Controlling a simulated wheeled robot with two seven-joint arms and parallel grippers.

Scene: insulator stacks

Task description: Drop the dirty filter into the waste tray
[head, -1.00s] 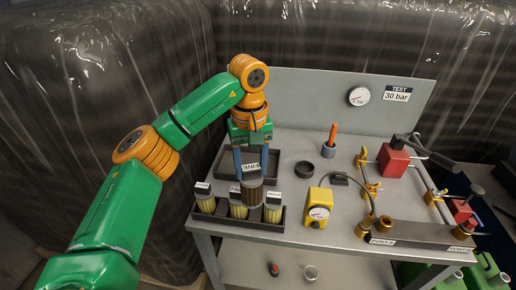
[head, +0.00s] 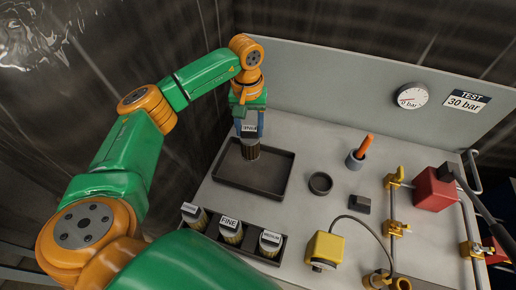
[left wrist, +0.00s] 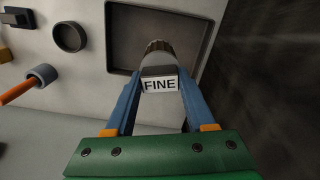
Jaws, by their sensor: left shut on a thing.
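My left gripper (head: 249,122) is shut on the dirty filter (head: 252,151), a dark brown pleated cylinder with a grey cap and a label. In the left wrist view the filter (left wrist: 158,62) hangs between the two blue fingers, and its label reads FINE. The waste tray (head: 226,186) is a dark, shallow, rectangular tray on the bench. The filter is over the tray's back part, and the tray looks empty. I cannot tell the exact gap between filter and tray floor. The tray also shows in the left wrist view (left wrist: 108,40). My right gripper is not in view.
A rack (head: 262,257) with several pale, labelled filters stands in front of the tray. A black ring (head: 320,183), a cup with an orange-handled tool (head: 357,158) and a yellow gauge box (head: 323,250) are to the right. A grey panel (head: 330,80) stands behind.

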